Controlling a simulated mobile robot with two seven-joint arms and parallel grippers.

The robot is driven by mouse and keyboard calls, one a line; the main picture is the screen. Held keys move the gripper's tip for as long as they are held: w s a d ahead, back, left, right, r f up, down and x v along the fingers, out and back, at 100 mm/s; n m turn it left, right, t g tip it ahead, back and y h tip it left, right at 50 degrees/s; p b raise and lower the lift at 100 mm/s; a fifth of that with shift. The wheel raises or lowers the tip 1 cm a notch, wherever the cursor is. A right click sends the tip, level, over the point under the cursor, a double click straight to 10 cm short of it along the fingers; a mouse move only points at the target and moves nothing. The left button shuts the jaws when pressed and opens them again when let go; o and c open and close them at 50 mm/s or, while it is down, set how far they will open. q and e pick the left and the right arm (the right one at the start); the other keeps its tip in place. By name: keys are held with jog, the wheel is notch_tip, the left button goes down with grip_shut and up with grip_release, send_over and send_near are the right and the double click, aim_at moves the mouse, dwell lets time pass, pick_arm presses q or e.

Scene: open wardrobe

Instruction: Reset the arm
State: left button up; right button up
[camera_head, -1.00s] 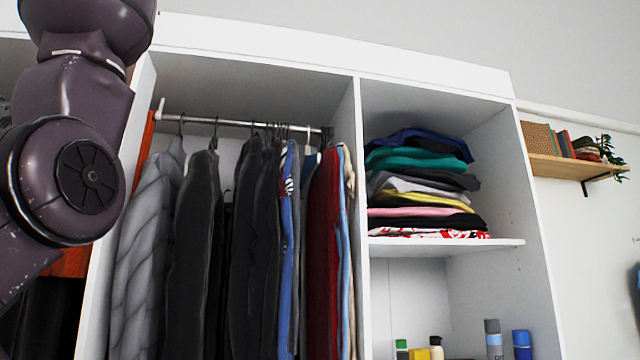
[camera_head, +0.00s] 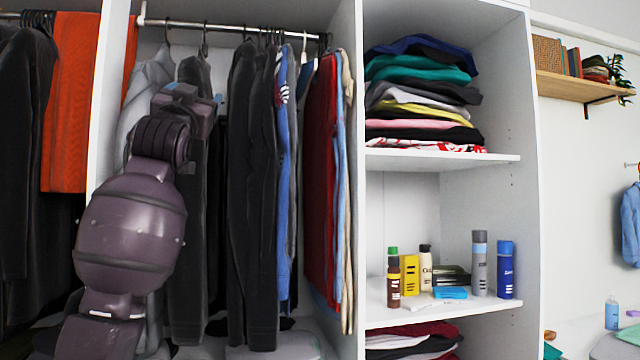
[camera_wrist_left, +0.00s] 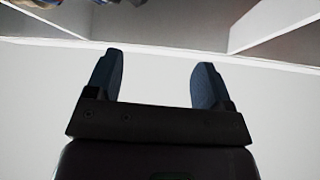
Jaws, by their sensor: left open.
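My left arm (camera_head: 130,235) rises from the lower left in the head view, in front of the hanging clothes. Its wrist end (camera_head: 185,105) is near the grey jacket and dark garments; the fingers cannot be made out there. In the left wrist view my left gripper (camera_wrist_left: 157,82) is open, with two dark blue fingers apart and nothing between them but a plain white background. My right arm and gripper are not in view.
The open white wardrobe has a rail (camera_head: 235,29) of hanging clothes. Folded clothes (camera_head: 420,95) fill the upper right shelf; several bottles and cans (camera_head: 480,263) stand on the shelf below. A vertical divider (camera_head: 347,200) separates the two sections. A wooden wall shelf (camera_head: 575,85) is at right.

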pick_arm(q)
jog(key=w+d+f+m+g+h, duration=0.1)
jog(key=w+f+m+g+h, duration=0.2)
jog(key=f, duration=2.4)
jog(key=s+f+n+g+h, duration=0.1)
jog(key=s+f, duration=0.2)
jog(key=f, duration=0.9)
jog(key=s+f+g, duration=0.2)
jog(key=s+f, duration=0.1)
jog(key=f, duration=1)
jog(key=s+a+f+n+g+y, duration=0.1)
jog(key=s+f+g, duration=0.1)
jog(key=s+f, duration=0.7)
jog(key=s+a+f+n+g, duration=0.15)
jog(key=s+f, duration=0.35)
jog(key=f, duration=0.8)
jog(key=s+a+f+g+y, duration=0.1)
jog(key=s+f+g, duration=0.1)
jog(key=s+f, duration=0.5)
jog(key=s+a+f+n+g, duration=0.1)
jog(key=s+f+g, duration=0.2)
jog(key=s+f, duration=0.5)
jog(key=s, duration=0.4)
jog(key=shift+a+f+y, duration=0.15)
jog(key=shift+a+y, duration=0.25)
jog(key=shift+s, duration=0.1)
